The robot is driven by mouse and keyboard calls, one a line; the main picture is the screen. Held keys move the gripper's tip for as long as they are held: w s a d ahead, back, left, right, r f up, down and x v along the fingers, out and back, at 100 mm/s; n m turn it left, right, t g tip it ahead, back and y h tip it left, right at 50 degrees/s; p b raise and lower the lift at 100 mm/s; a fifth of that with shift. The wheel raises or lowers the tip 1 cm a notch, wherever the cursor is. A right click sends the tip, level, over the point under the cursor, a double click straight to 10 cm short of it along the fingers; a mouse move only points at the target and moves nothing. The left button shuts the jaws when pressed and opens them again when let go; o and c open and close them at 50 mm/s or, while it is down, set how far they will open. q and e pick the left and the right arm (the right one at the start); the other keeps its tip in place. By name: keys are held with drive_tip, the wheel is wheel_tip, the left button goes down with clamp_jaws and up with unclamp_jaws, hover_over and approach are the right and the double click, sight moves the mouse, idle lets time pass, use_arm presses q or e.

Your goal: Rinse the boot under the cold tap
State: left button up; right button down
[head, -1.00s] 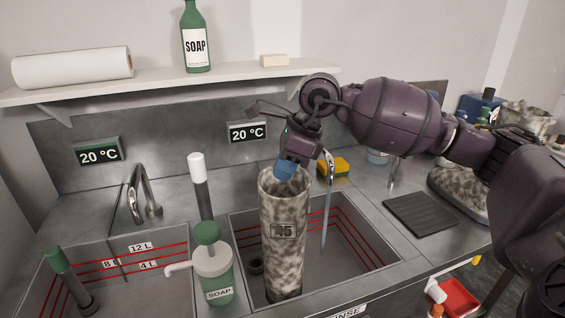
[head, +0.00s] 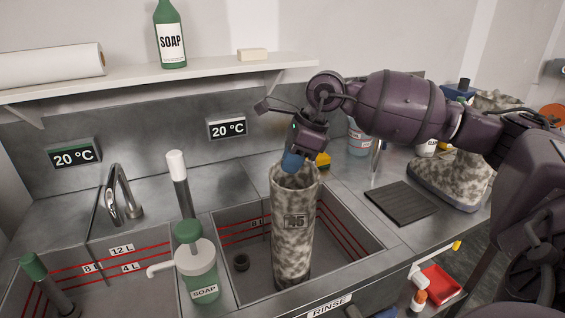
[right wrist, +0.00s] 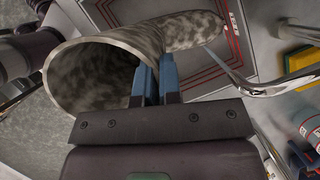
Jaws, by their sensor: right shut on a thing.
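The tall camouflage boot (head: 291,232), marked 45, stands upright in or just above the right sink, labelled RINSE (head: 330,307). I cannot tell whether its sole touches the basin. My right gripper (head: 293,160) is shut on its top rim; in the right wrist view its blue fingers (right wrist: 168,80) pinch the rim beside the boot's opening (right wrist: 95,78). The chrome tap spout (right wrist: 285,75) shows in the right wrist view, with what looks like a thin stream outside the opening. My left gripper is not in view.
A green soap dispenser (head: 197,270) stands in front, between the sinks. The left sink has its own tap (head: 120,195). Both displays (head: 227,128) read 20 °C. A dark ribbed mat (head: 401,203) and another camouflage boot (head: 450,178) are on the right counter.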

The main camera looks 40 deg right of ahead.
drive_tip(key=s+d+p, duration=0.1)
drive_tip(key=d, duration=0.5)
drive_tip(key=shift+s+d+r, duration=0.15)
drive_tip(key=shift+s+d, duration=0.15)
drive_tip(key=shift+d, duration=0.3)
idle(0.7)
drive_tip(key=shift+s+d+p, duration=0.15)
drive_tip(key=shift+d+p, duration=0.2)
drive_tip(key=shift+d, duration=0.1)
drive_tip(key=shift+a, duration=0.2)
